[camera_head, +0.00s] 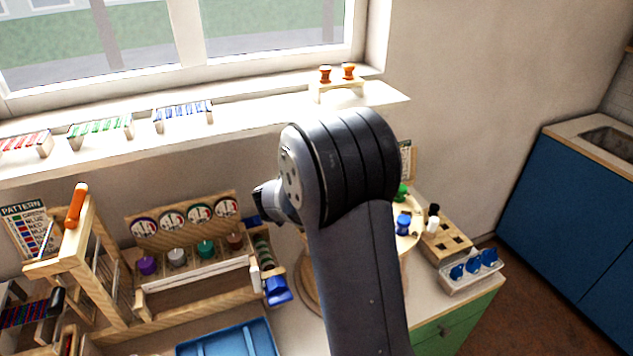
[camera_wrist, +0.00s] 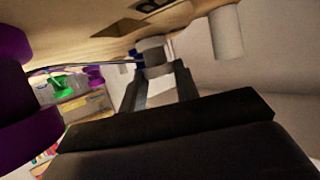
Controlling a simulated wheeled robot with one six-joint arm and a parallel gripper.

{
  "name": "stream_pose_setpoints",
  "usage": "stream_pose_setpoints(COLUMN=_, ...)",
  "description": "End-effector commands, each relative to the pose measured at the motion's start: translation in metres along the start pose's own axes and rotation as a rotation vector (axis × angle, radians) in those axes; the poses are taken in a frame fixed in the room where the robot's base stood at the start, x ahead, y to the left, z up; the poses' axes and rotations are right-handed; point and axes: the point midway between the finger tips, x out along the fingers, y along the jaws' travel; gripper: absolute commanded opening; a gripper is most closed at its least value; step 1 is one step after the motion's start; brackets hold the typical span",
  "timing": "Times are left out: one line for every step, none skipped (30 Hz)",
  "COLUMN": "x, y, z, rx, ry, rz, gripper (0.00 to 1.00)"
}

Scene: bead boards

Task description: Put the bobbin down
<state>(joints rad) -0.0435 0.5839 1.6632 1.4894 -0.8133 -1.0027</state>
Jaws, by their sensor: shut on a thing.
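In the wrist view, my gripper (camera_wrist: 158,72) is shut on a pale grey-white bobbin (camera_wrist: 150,46), held at the fingertips. The bobbin is close to a light wooden surface with dark openings (camera_wrist: 125,27); I cannot tell whether it touches it. In the head view, my arm hides the gripper and the held bobbin.
A wooden block with square holes (camera_head: 452,242) stands at the right, with a white peg (camera_head: 432,226) and a blue bobbin (camera_head: 403,224) nearby. Blue discs sit in a rack (camera_head: 466,284) in front. A gauge rack (camera_head: 190,272) and blue tray (camera_head: 228,340) are left.

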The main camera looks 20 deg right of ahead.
Motion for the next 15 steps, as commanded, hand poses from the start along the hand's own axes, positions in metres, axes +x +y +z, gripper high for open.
stream_pose_setpoints(x=0.0000, y=0.0000, z=-0.0001, rx=0.001, ry=0.001, rz=0.000, gripper=0.07)
stream_pose_setpoints(x=0.0000, y=0.0000, z=-0.0003, rx=0.001, ry=0.001, rz=0.000, gripper=0.07)
stream_pose_setpoints(x=-0.0001, y=0.0000, z=-0.0005, rx=0.001, ry=0.001, rz=0.000, gripper=0.07)
stream_pose_setpoints(x=-0.0001, y=0.0000, z=-0.0005, rx=0.001, ry=0.001, rz=0.000, gripper=0.07)
stream_pose_setpoints(x=-0.0001, y=0.0000, z=-0.0005, rx=0.001, ry=0.001, rz=0.000, gripper=0.07)
stream_pose_setpoints(x=-0.0001, y=0.0000, z=-0.0004, rx=0.000, ry=0.001, rz=0.000, gripper=0.07)
stream_pose_setpoints(x=0.0001, y=0.0000, z=0.0000, rx=0.000, ry=0.001, rz=0.000, gripper=0.07)
stream_pose_setpoints(x=0.0004, y=0.0000, z=0.0008, rx=0.000, ry=0.001, rz=0.000, gripper=0.07)
stream_pose_setpoints(x=0.0010, y=0.0000, z=0.0022, rx=-0.001, ry=0.001, rz=0.000, gripper=0.07)
stream_pose_setpoints(x=0.0014, y=-0.0001, z=0.0031, rx=-0.001, ry=0.001, rz=0.000, gripper=0.07)
stream_pose_setpoints(x=0.0011, y=0.0000, z=0.0024, rx=-0.001, ry=0.001, rz=0.000, gripper=0.32)
stream_pose_setpoints(x=0.0011, y=0.0000, z=0.0023, rx=-0.001, ry=0.001, rz=0.000, gripper=0.35)
stream_pose_setpoints(x=0.0011, y=0.0000, z=0.0023, rx=-0.001, ry=0.001, rz=0.000, gripper=0.38)
stream_pose_setpoints(x=0.0010, y=0.0000, z=0.0023, rx=-0.001, ry=0.001, rz=0.000, gripper=0.40)
stream_pose_setpoints(x=0.0010, y=0.0000, z=0.0023, rx=-0.001, ry=0.001, rz=0.000, gripper=0.43)
